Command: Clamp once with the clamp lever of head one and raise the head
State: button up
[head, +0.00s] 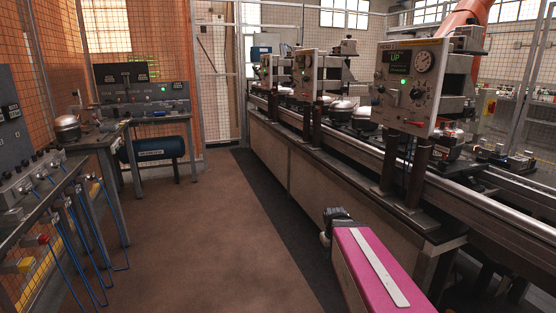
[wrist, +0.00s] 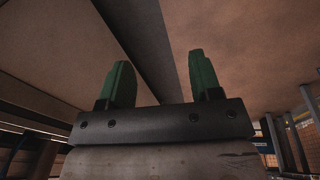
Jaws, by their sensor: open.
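The nearest head station has an upright grey panel (head: 408,85) at the right of the head view. Its small display (head: 399,57) shows green "UP" lettering beside a round gauge (head: 423,62). A green lamp and dark knobs sit below. I cannot tell which control is the clamp lever. A rounded metal compressor (head: 367,112) stands on the line left of this panel. My gripper (wrist: 157,60) is open and empty in the wrist view, its two green fingers wide apart over floor. It touches nothing there. I cannot make out its fingers in the head view.
Two similar panels (head: 303,74) stand farther along the conveyor (head: 338,137). A bench (head: 150,112) with a blue tank (head: 152,149) below and a rack of blue hoses (head: 85,235) stand left. The brown floor (head: 190,240) between is clear.

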jog(key=s+a+f+m+g, duration=0.1)
jog(key=s+a+f+m, duration=0.1)
jog(key=s+f, duration=0.3)
jog(key=shift+s+m+g+y, duration=0.3)
jog(key=shift+s+m+y, duration=0.1)
jog(key=shift+s+m, duration=0.25)
jog(key=shift+f, duration=0.1)
dwell(1.2)
